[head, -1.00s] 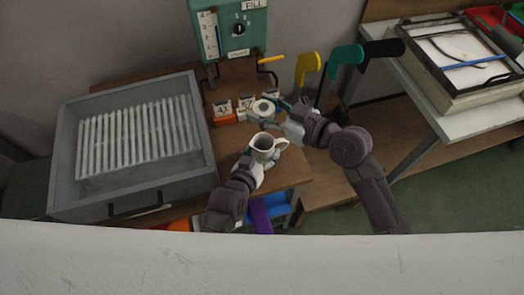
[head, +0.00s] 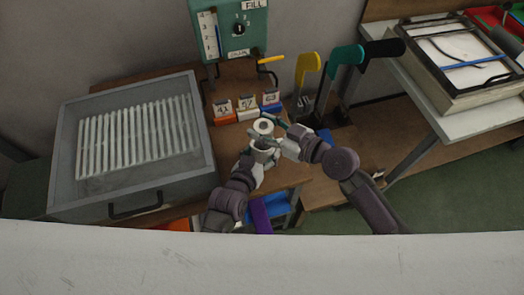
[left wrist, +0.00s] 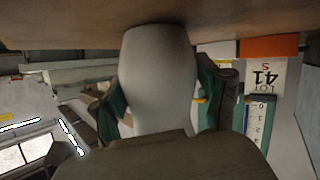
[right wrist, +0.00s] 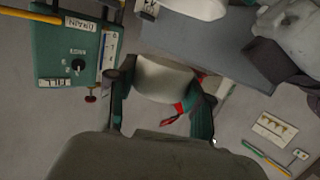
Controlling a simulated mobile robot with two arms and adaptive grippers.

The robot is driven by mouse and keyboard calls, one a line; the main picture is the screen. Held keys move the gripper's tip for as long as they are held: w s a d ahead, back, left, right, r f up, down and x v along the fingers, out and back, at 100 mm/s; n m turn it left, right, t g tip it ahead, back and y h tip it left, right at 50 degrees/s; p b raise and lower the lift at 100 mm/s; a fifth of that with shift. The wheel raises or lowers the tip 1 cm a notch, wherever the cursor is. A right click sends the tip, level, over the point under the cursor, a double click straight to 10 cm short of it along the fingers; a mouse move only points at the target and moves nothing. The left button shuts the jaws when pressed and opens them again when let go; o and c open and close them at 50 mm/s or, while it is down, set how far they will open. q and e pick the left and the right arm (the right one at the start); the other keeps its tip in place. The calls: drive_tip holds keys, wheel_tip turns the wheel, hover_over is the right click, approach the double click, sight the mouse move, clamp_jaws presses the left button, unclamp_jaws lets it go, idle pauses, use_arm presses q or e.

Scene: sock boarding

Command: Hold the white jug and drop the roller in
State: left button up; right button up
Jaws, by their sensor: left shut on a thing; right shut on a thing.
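The white jug (head: 262,158) is held by my left gripper (head: 254,153) above the front right of the wooden bench. In the left wrist view the jug (left wrist: 158,75) fills the space between the teal fingers. The pale roller (head: 263,127), with a dark hole in its top, is held by my right gripper (head: 277,138). The roller also shows between the fingers in the right wrist view (right wrist: 163,80). In the head view the roller stands over the jug's mouth. I cannot tell whether its lower end is inside the rim.
A grey metal tray (head: 140,205) with white slats stands at the left. A green control box (head: 232,35) is on the back wall. Lot cards in orange (head: 223,117), white and blue holders stand behind the jug. Yellow, teal and black handled tools (head: 345,57) are at right.

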drive_tip(key=shift+f, duration=1.05)
drive_tip(key=o, duration=1.3)
drive_tip(key=v, duration=1.2)
use_arm(q)
drive_tip(key=o, duration=1.3)
drive_tip(key=shift+o, duration=0.2)
